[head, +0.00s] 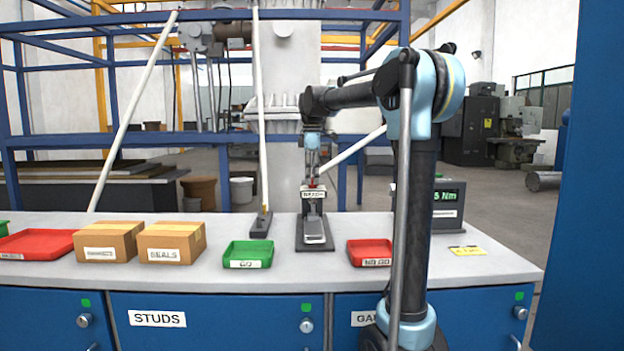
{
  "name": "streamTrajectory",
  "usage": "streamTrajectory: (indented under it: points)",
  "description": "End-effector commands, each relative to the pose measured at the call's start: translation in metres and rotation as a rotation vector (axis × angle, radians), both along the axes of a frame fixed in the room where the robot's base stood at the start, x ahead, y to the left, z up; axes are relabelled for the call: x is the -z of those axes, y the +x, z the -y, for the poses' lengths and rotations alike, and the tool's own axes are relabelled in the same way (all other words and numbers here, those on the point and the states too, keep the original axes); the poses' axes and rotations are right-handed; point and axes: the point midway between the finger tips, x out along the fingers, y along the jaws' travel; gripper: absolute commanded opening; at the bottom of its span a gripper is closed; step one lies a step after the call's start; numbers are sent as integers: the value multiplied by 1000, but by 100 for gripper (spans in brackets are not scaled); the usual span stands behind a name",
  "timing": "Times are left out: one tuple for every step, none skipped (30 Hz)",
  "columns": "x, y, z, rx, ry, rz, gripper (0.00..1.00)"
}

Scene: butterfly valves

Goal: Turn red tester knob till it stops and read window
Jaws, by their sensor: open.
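The tester (315,232) stands on the bench on a dark base, with a small label on its upright front. A little red, the knob (312,186), shows at its top. My gripper (312,178) points down right at the knob, its fingers open; the view is too small to tell whether they touch it. A dark box with a window (447,196) stands at the right of the bench. Its green lit digits end in "5 Nm"; my arm hides the left part of the box and of the reading.
A green tray (248,254) marked GO lies left of the tester and a red tray (370,253) marked NO GO right of it. Two cardboard boxes (171,242) stand further left. A yellow note (467,251) lies at right.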

Motion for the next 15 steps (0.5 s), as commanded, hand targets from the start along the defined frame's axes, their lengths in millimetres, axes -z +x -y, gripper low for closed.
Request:
streamTrajectory:
  points:
    - [1, 0, 0, 0, 0, 0, 59]
    - [1, 0, 0, 0, 0, 0, 59]
    - [1, 0, 0, 0, 0, 0, 59]
    - [1, 0, 0, 0, 0, 0, 59]
    - [1, 0, 0, 0, 0, 0, 59]
    - [1, 0, 0, 0, 0, 0, 59]
    - [1, 0, 0, 0, 0, 0, 59]
    - [1, 0, 0, 0, 0, 0, 59]
    - [1, 0, 0, 0, 0, 0, 50]
    - [1, 0, 0, 0, 0, 0, 43]
    - [1, 0, 0, 0, 0, 0, 36]
    - [1, 0, 0, 1, 0, 0, 27]
    - [1, 0, 0, 1, 0, 0, 20]
    - [1, 0, 0, 1, 0, 0, 15]
    - [1, 1, 1, 1, 0, 0, 15]
